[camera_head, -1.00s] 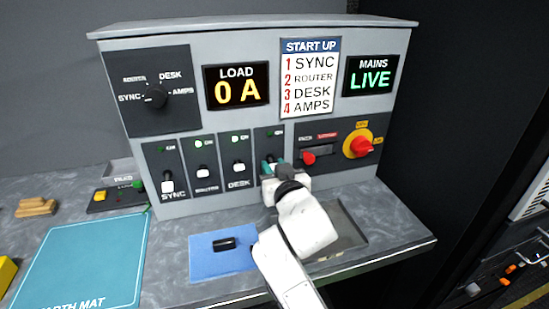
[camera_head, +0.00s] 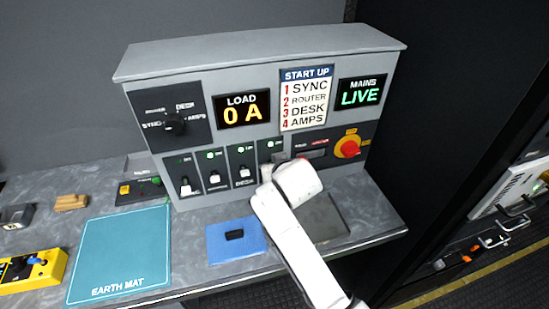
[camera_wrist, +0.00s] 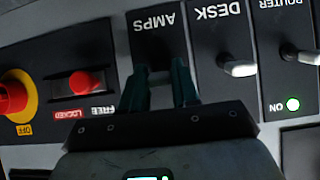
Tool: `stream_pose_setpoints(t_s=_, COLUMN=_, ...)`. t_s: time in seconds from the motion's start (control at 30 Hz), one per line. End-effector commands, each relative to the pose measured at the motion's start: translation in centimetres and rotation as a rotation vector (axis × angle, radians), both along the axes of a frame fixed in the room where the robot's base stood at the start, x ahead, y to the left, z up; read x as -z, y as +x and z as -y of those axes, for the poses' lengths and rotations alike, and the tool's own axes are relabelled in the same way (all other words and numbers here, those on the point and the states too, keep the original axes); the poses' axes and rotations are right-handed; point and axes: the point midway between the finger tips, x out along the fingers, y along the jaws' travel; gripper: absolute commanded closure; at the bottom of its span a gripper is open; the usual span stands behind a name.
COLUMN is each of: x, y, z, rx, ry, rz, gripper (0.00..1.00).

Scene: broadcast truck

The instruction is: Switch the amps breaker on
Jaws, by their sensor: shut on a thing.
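The amps breaker (camera_wrist: 152,45) is the black panel labelled AMPS in the wrist view, where the picture is upside down. The load display (camera_head: 242,109) reads 0 A.
The desk breaker (camera_head: 243,170), router breaker (camera_head: 214,178) and sync breaker (camera_head: 185,186) stand to the left. A red-and-yellow rotary switch (camera_head: 347,149) is on the right. The mains display (camera_head: 361,93) reads LIVE. A blue mat (camera_head: 222,252) with a black piece lies in front.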

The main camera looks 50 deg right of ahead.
Motion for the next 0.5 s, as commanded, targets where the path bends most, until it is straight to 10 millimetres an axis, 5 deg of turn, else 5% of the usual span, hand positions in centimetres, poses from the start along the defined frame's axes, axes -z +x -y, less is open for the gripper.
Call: stream_pose_setpoints(t_s=0.5, x=-0.14, y=0.11, z=0.02, rx=-0.001, ry=0.028, rz=-0.04, gripper=1.0)
